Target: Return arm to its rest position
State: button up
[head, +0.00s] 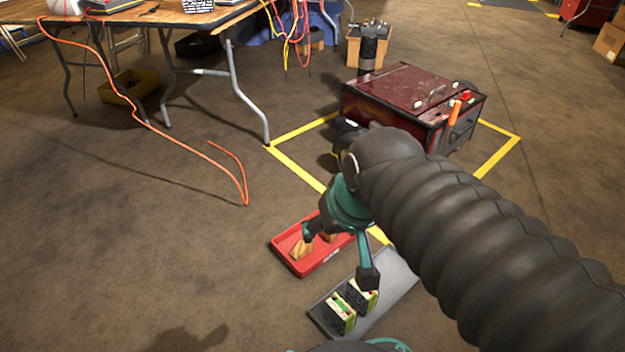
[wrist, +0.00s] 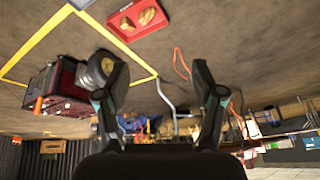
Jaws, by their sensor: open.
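My arm with its black ribbed sleeve reaches in from the right of the head view. My gripper (head: 338,254) is open, its two fingers spread and nothing seen between them. In the head view it overlaps a red tray (head: 283,246) and a grey tray (head: 398,293); its height above them is hard to tell. The wrist view is turned upside down, and both open fingers (wrist: 159,76) show there with empty space between them.
The red tray, also in the wrist view (wrist: 123,24), holds tan pieces. Green-and-black blocks (head: 343,312) sit in the grey tray. A dark red machine (head: 405,98) stands inside a yellow floor outline. A folding table (head: 160,14) and an orange cord (head: 150,126) are left.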

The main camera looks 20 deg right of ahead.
jog(key=shift+s+d+r+n+t+h, duration=0.3)
jog(key=shift+s+d+r, duration=0.1)
jog(key=shift+s, duration=0.2)
notch_tip(320, 180, up, 8)
jog(key=p, duration=0.8)
